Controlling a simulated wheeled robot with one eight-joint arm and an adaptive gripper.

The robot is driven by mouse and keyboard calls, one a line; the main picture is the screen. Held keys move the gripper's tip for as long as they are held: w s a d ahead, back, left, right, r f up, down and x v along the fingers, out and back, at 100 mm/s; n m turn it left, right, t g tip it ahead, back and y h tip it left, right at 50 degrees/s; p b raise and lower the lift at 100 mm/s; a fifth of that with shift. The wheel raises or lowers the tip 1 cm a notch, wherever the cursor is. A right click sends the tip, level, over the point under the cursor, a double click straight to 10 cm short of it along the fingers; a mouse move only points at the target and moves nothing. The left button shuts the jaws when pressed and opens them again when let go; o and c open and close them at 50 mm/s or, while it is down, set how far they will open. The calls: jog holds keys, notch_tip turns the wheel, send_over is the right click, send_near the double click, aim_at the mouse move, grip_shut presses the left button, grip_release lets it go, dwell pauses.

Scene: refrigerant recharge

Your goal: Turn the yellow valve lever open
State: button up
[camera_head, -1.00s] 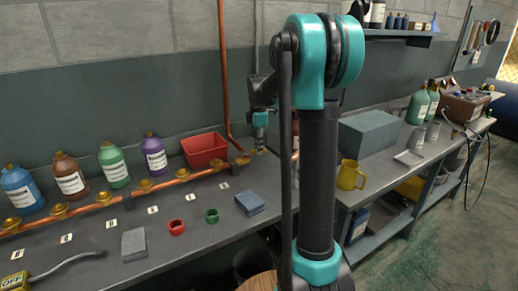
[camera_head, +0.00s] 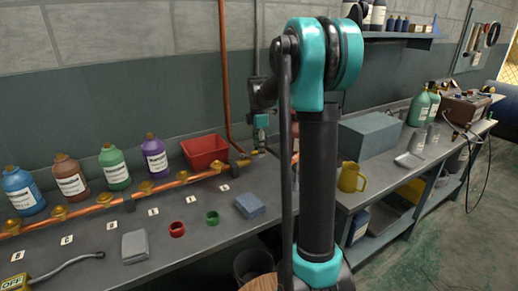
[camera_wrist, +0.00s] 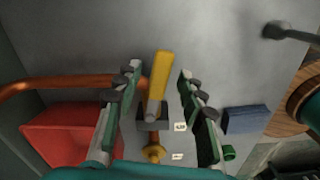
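In the wrist view the yellow valve lever (camera_wrist: 161,75) stands out from a dark valve body (camera_wrist: 152,116) on the copper pipe. My gripper (camera_wrist: 160,73) is open, with one green-grey finger on each side of the lever. Gaps show between the lever and both fingers; contact is not visible. In the head view my gripper (camera_head: 261,122) points down over the far end of the bench, near the pipe's right end. The lever is too small or hidden to make out there.
A red bin (camera_head: 205,151) stands just left of my gripper. A blue sponge-like block (camera_head: 249,205), a red ring (camera_head: 177,229) and a green ring (camera_head: 212,218) lie nearer on the bench. Several bottles line the wall. A vertical copper pipe (camera_head: 224,75) rises behind.

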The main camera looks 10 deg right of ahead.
notch_tip(320, 180, up, 12)
dwell(0.6)
